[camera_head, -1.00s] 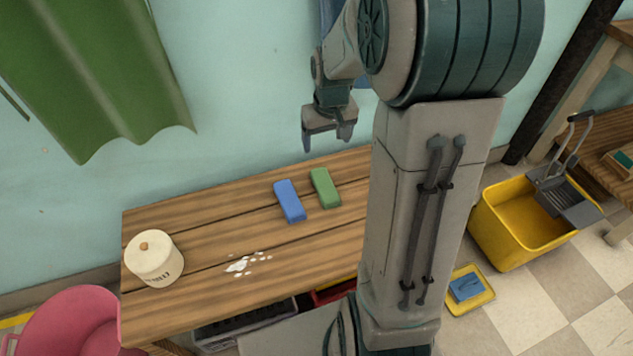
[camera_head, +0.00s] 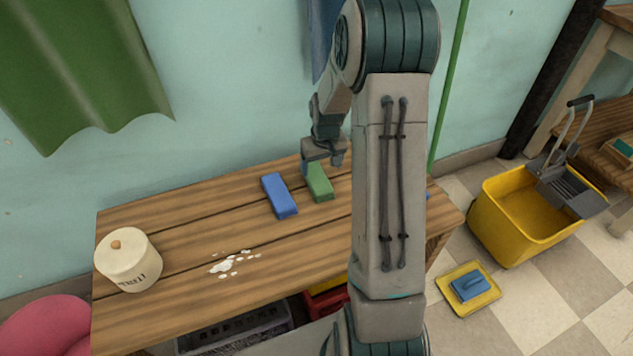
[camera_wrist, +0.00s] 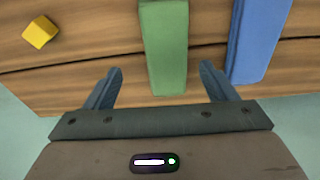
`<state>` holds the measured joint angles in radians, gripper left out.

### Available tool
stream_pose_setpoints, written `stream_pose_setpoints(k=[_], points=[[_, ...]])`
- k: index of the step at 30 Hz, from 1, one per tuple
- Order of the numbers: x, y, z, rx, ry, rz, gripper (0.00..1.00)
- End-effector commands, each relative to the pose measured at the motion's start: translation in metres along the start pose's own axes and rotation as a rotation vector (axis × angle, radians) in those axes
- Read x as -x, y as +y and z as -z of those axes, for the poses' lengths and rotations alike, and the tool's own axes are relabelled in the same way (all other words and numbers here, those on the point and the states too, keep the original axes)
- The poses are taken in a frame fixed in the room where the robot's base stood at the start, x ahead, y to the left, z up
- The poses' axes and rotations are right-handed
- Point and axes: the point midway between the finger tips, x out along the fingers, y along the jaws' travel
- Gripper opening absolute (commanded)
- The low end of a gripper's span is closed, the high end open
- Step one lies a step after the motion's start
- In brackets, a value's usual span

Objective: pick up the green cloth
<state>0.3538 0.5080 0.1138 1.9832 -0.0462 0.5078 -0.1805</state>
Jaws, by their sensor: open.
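The green cloth (camera_head: 319,184) is a folded block lying flat on the wooden table, just right of a similar blue block (camera_head: 279,196). My gripper (camera_head: 321,167) is open and empty above the far end of the green cloth. In the wrist view the green cloth (camera_wrist: 164,45) reaches in between the two spread fingers of my gripper (camera_wrist: 161,74), with a gap on each side. The blue block (camera_wrist: 258,40) lies close by the right finger there. How high the fingertips are above the table is hard to tell.
A lidded white pot (camera_head: 129,262) and a white spill (camera_head: 232,262) are on the table's (camera_head: 185,225) left part. A small yellow block (camera_wrist: 40,32) shows in the wrist view. A yellow bucket (camera_head: 518,215) stands on the floor at right. The wall is close behind the table.

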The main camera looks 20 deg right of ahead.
Motion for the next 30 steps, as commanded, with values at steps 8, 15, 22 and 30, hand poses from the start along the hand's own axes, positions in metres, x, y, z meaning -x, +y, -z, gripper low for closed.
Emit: stream_pose_setpoints(k=[8,15,22,30], points=[[-0.026,-0.006,0.004,0.003,-0.001,0.000,0.78],[-0.054,-0.007,0.007,0.001,0.001,-0.001,0.78],[-0.053,-0.007,0.007,0.001,0.001,-0.001,0.73],[-0.053,-0.007,0.007,0.000,0.001,-0.001,0.30]])
